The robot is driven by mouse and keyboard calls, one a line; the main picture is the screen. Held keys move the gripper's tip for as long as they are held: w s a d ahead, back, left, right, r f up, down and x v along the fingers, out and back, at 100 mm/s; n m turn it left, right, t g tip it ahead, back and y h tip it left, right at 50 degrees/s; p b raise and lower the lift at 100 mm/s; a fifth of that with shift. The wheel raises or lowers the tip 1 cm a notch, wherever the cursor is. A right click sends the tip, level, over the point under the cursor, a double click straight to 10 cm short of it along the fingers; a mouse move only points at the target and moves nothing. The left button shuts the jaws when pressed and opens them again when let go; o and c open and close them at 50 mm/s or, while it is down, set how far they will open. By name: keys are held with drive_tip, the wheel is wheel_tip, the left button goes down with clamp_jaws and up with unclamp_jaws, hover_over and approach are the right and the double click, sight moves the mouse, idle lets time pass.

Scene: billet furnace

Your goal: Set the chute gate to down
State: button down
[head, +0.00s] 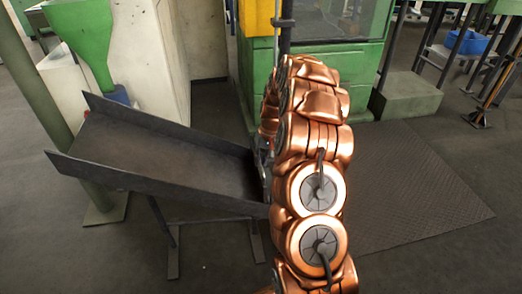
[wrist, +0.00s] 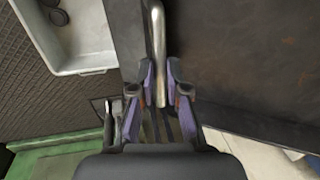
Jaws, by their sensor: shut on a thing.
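The chute (head: 165,158) is a dark metal trough on legs, sloping down toward the right in the head view. Its lower right end is partly hidden behind my copper arm, and I cannot make out the gate there. In the wrist view, a bent bright metal rod handle (wrist: 159,50) runs down between the fingers of my gripper (wrist: 161,88). The purple-padded fingers are shut on it. A dark flat surface (wrist: 245,60), likely the chute, lies beside it. My gripper is hidden in the head view.
A pale bin (wrist: 82,66) with dark round pieces is at the upper left of the wrist view. In the head view, a green machine (head: 360,75) stands behind my arm, a green hopper (head: 85,35) stands left, and a floor mat (head: 420,190) lies right.

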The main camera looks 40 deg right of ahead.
drive_tip(key=shift+f, duration=0.2)
drive_tip(key=c, duration=1.5)
unclamp_jaws()
drive_tip(key=o, duration=0.3)
drive_tip(key=shift+r, duration=0.1)
drive_tip(key=r, duration=0.4)
drive_tip(key=d+r, duration=0.1)
drive_tip(key=r, duration=0.2)
drive_tip(key=d+r, duration=0.1)
drive_tip(key=r, duration=0.3)
drive_tip(key=shift+s+r, duration=0.3)
drive_tip(key=shift+s, duration=0.1)
